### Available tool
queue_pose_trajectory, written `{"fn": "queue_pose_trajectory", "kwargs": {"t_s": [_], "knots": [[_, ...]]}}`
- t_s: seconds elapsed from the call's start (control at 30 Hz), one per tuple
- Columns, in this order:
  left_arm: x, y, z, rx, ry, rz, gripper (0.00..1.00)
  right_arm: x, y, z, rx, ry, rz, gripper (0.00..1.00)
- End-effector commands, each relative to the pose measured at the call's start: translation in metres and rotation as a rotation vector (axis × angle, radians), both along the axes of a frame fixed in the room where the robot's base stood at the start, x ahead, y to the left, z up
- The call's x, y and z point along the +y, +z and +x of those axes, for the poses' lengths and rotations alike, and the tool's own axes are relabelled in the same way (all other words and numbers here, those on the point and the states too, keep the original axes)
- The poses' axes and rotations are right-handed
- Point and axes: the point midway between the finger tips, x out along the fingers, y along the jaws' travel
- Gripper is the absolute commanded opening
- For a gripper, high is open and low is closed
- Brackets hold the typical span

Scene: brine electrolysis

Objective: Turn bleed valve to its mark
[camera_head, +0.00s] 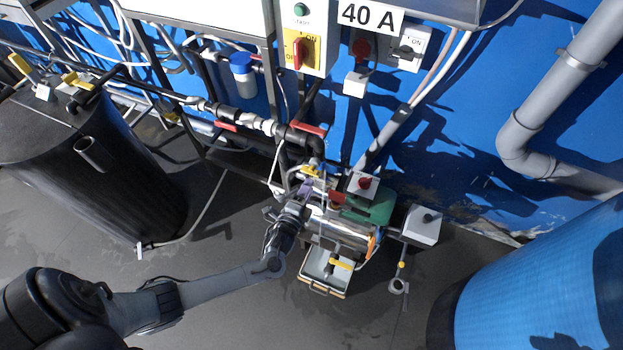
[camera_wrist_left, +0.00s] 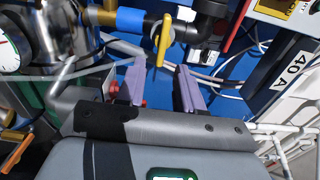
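A small valve with a yellow lever (camera_wrist_left: 163,42) sits on a pipe run with a blue section, just past my left fingertips in the left wrist view. In the head view a yellow lever (camera_head: 311,171) shows at the pump unit's pipework, beside my left gripper (camera_head: 305,189). My left gripper also shows in the left wrist view (camera_wrist_left: 158,68). Its two purple fingers are apart, with nothing held between them. The lever lies ahead of the gap; I cannot tell whether a finger touches it. I see no clear mark for the valve. My right gripper is not in view.
Red-handled valves (camera_head: 307,129) sit on the pipe above. A metal pump unit (camera_head: 338,232) and a tray (camera_head: 326,271) with a yellow lever stand close by. A black tank (camera_head: 120,170) is left, a blue barrel (camera_head: 540,280) right. The grey floor in front is mostly clear.

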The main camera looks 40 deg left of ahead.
Motion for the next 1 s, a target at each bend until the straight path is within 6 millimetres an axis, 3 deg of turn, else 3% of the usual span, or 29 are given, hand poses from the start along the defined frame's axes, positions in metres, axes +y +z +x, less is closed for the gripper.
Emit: {"fn": "queue_pose_trajectory", "kwargs": {"t_s": [0.2, 0.4, 1.0], "knots": [[-0.01, 0.001, -0.034, 0.001, -0.001, 0.001, 0.36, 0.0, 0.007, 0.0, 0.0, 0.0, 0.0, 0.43], [-0.015, 0.001, -0.05, -0.001, 0.0, 0.001, 0.36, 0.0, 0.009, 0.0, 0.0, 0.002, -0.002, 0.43], [-0.016, -0.003, -0.057, 0.008, 0.0, 0.001, 0.36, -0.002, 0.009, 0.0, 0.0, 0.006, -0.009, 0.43]]}}
